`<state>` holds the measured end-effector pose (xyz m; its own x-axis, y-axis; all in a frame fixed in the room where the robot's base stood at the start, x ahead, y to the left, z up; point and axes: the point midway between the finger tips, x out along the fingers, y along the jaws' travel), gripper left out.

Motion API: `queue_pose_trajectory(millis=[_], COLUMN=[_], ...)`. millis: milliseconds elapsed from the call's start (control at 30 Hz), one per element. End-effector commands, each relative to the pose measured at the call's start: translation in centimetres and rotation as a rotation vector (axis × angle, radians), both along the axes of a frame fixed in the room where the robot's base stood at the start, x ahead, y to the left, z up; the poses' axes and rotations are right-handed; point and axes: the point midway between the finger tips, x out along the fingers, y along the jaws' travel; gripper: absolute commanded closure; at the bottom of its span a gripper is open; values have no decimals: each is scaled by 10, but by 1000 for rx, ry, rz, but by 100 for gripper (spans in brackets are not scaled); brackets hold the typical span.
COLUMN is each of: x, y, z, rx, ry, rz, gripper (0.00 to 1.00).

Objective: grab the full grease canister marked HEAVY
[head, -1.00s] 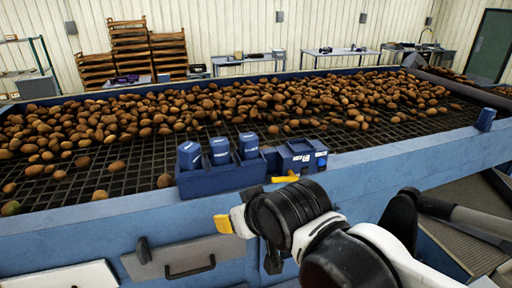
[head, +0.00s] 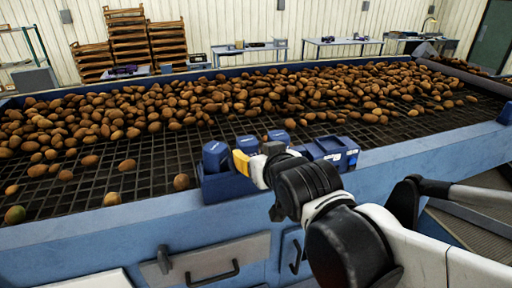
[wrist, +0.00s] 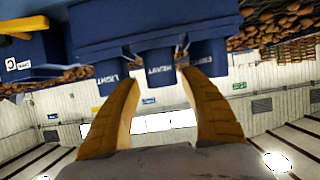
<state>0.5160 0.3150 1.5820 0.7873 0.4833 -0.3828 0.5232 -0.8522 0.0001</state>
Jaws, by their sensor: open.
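Three blue canisters stand side by side in a blue holder (head: 226,188) on the grader's edge. The wrist view looks upside down and shows their white lettering. The middle canister (wrist: 160,72) reads HEAVY; in the head view its top (head: 247,143) shows behind my gripper (head: 250,162). The canister marked LIGHT (wrist: 107,74) is at its left in the wrist view. The third canister (wrist: 204,74), at the right, has lettering I cannot read surely. My gripper (wrist: 160,82) is open, its yellow fingers pointing at the HEAVY canister, one toward each side. I cannot tell whether they touch it.
A blue box (head: 331,150) with a white label stands just right of the holder. Potatoes (head: 250,95) cover much of the grader's dark mesh (head: 150,178) behind. The neighbouring canisters stand close to the middle one. Benches and stacked crates (head: 127,38) are far back.

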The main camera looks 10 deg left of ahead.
Motion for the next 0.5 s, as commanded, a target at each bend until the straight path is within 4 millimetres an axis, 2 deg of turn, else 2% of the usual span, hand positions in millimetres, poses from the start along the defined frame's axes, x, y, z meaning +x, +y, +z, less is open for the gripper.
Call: queue_pose_trajectory(millis=[267, 500], x=[15, 39], y=[9, 26], z=[-7, -19], rx=[-1, -1], ry=[1, 1], rz=[0, -1], gripper=[48, 48])
